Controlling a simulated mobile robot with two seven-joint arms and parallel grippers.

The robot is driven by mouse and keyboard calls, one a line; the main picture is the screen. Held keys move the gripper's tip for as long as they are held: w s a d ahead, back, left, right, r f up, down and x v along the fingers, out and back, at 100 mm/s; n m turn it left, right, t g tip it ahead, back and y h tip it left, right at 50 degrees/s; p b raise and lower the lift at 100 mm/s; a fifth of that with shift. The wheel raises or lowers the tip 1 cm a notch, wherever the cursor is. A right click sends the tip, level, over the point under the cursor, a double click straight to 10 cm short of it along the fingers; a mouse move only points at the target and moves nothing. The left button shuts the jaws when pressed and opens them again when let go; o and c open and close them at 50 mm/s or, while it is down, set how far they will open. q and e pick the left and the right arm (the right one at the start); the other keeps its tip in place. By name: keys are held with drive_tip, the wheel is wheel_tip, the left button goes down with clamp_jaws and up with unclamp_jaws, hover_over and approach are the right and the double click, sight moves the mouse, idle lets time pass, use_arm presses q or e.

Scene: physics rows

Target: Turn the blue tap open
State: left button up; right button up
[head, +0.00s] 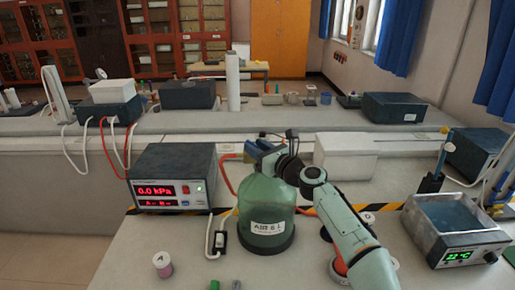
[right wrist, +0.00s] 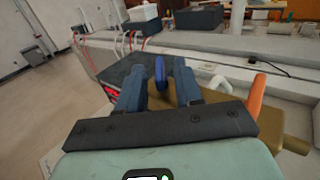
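The blue tap (right wrist: 159,68) shows in the right wrist view as a narrow upright lever on a brass-coloured body (right wrist: 187,88). My right gripper (right wrist: 160,76) is open, with one finger on each side of the lever and a visible gap on both sides. In the head view my right gripper (head: 263,147) is at the top of a green bottle (head: 262,190) labelled as air, and it hides most of the fittings there. A white handle (right wrist: 213,84) and an orange handle (right wrist: 257,92) stand to the right of the tap. My left gripper is not in view.
A pressure meter (head: 173,162) reading 0.0 kPa stands left of the bottle, with a red hose (head: 225,180) beside it. A water bath (head: 450,218) is at the right. A small pink-and-white jar (head: 162,265) stands in front. A white box (head: 345,155) is behind.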

drive_tip(key=shift+s+d+b, duration=0.4)
drive_tip(key=shift+b, duration=0.15)
use_arm(q)
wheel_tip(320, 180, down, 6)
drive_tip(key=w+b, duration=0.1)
drive_tip(key=b, duration=0.5)
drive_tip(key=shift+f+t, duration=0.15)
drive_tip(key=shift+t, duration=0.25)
use_arm(e)
drive_tip(key=v, duration=1.2)
drive_tip(key=shift+s, duration=0.15)
